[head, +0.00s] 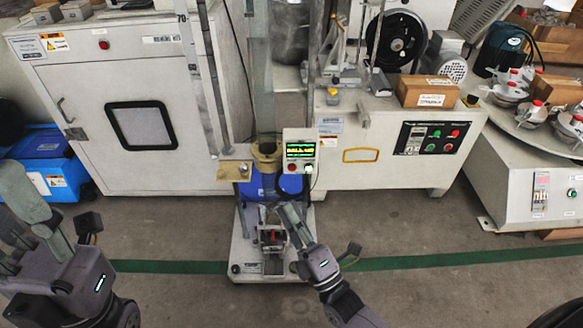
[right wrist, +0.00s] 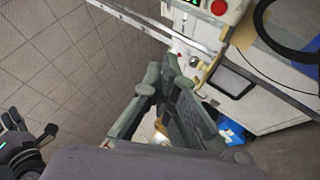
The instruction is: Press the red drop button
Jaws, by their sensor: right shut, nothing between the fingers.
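The control box (head: 300,150) with a lit green display stands on the drop tester, at the centre of the head view. The red button (head: 291,168) is low on its face, beside a pale button (head: 308,169). The red button also shows at the top of the right wrist view (right wrist: 219,7). My right gripper (head: 283,208) is shut and empty, below the box and apart from the button. Its fingers come together in the right wrist view (right wrist: 169,66). My left gripper (head: 42,215) is at the lower left, far from the box; I cannot tell its jaw state.
The tester's white base (head: 245,258) stands on the floor. A white cabinet (head: 120,70) with its own red button (head: 103,45) is on the left. Another machine (head: 370,160) with a button panel (head: 430,138) is on the right. The foreground floor beside my arms is clear.

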